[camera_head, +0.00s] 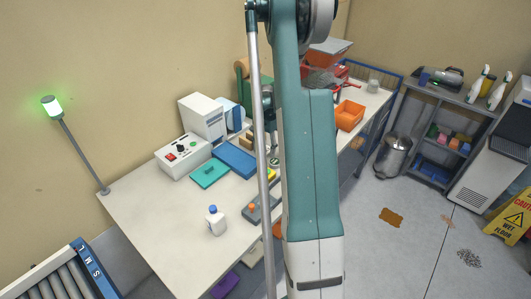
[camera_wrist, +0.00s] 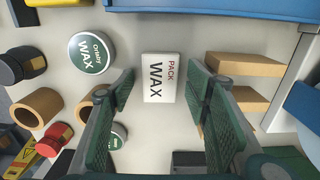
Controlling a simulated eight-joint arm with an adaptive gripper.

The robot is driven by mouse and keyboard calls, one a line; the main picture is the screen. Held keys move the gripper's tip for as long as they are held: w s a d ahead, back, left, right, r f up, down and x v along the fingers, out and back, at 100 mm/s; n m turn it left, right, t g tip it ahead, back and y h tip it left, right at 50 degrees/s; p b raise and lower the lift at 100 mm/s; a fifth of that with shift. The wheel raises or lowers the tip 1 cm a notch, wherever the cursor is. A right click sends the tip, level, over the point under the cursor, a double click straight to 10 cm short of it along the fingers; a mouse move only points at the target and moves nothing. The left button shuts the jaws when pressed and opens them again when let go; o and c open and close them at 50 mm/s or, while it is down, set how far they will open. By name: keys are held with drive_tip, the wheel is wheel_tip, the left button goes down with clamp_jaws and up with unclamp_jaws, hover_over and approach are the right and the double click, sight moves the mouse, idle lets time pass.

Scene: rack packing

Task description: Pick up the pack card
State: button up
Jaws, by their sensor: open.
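The pack card (camera_wrist: 160,78) is a small white card printed "PACK WAX". In the wrist view it lies flat on the pale table, just beyond my fingertips and between their lines. My gripper (camera_wrist: 160,88) is open and empty, with one green-padded finger on each side of the card and clear space between. In the head view my arm hides the gripper and the card.
A round wax tin (camera_wrist: 91,52) lies left of the card, and tan blocks (camera_wrist: 237,67) lie close on the right. A cardboard ring (camera_wrist: 40,107) and a red-capped item (camera_wrist: 54,138) are further left. A blue tray (camera_wrist: 225,8) edges the top.

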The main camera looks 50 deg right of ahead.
sight(266, 150)
drive_tip(key=c, duration=0.9)
drive_tip(key=shift+o, duration=0.2)
drive_tip(key=shift+r, duration=0.1)
wheel_tip(266, 150, up, 10)
idle(0.3)
idle(0.5)
